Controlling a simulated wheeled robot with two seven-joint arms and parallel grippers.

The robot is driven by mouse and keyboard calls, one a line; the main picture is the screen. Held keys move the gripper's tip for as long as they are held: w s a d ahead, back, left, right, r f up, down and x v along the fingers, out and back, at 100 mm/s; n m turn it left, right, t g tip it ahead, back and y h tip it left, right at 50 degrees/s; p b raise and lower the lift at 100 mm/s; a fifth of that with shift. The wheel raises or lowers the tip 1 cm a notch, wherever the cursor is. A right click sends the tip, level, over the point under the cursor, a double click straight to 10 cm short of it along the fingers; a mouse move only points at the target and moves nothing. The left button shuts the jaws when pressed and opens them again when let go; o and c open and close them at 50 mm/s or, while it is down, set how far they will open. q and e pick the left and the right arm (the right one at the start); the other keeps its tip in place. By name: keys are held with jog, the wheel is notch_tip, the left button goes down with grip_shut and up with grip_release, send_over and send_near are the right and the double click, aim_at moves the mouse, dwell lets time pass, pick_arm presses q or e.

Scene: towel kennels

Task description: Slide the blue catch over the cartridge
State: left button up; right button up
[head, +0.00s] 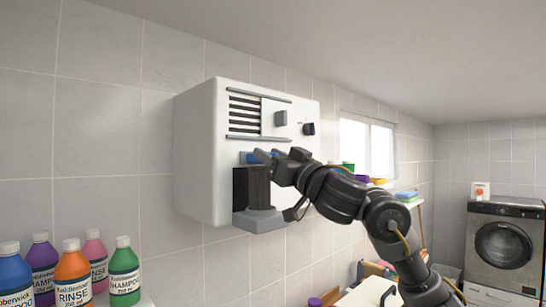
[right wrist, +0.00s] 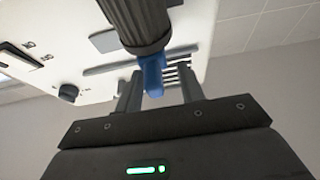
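A white wall unit (head: 198,150) carries a dark upright cartridge (head: 252,188) low on its front, standing in a grey holder (head: 258,220). The blue catch (head: 250,157) sits just above the cartridge's top, partly hidden by my right gripper (head: 272,157). In the right wrist view the blue catch (right wrist: 152,76) shows between the two spread fingers of my right gripper (right wrist: 160,82), beside the end of the ribbed cartridge (right wrist: 140,22). Gaps show at the fingers, so they are not closed on the catch. My left gripper is not in view.
The unit's front also has a slotted vent (head: 244,113), a grey slider knob (head: 281,118) and a black knob (head: 309,129). Several bottles, including a green one (head: 124,272), stand at lower left. A washing machine (head: 503,245) is far right.

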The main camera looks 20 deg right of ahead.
jog(key=shift+d, duration=0.2)
jog(key=shift+s+f, duration=0.15)
jog(key=shift+s, duration=0.1)
jog(key=b+v, duration=0.4)
jog(key=v, duration=0.6)
jog(key=shift+d+f, duration=0.1)
jog(key=shift+f, duration=0.05)
